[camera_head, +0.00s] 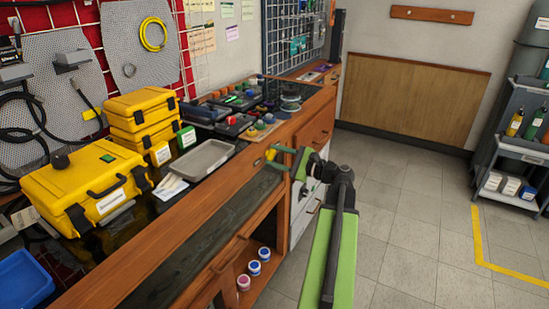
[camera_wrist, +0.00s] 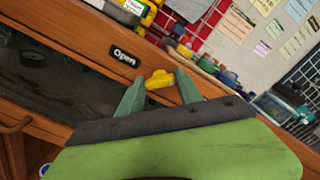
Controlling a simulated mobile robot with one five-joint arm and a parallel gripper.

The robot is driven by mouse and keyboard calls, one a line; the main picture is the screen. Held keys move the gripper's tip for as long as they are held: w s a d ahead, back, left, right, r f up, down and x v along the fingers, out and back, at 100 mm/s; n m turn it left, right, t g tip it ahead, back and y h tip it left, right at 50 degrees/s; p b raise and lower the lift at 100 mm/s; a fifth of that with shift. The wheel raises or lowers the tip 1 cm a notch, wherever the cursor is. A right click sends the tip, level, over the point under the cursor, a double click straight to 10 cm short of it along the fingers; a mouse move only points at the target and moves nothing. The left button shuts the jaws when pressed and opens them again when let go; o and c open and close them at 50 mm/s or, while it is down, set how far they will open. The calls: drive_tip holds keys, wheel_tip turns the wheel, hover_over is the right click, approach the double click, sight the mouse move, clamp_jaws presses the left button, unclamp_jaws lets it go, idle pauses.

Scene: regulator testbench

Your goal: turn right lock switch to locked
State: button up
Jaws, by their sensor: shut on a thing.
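The right lock switch is a small yellow knob (camera_wrist: 158,79) on the wooden front of the bench, and it also shows in the head view (camera_head: 271,154). My gripper (camera_wrist: 159,82) has one green finger on each side of the knob and is shut on it. In the head view my gripper (camera_head: 280,156) reaches the bench front from the right. A black label reading "Open" (camera_wrist: 124,55) is on the wood to the left of the knob. The knob's base is partly hidden, and I cannot tell its exact turn angle.
A dark recessed panel (camera_head: 205,244) lies along the bench front. Yellow cases (camera_head: 84,188), a grey tray (camera_head: 200,158) and small coloured parts stand on the bench top. Small jars (camera_head: 254,267) sit on the shelf below. The tiled floor (camera_head: 400,235) to the right is free.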

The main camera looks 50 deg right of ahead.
drive_tip(key=shift+d+f, duration=0.1)
drive_tip(key=o, duration=1.3)
drive_tip(key=shift+s, duration=0.1)
drive_tip(key=shift+o, duration=0.4)
drive_tip(key=v, duration=1.7)
drive_tip(key=shift+s, duration=0.2)
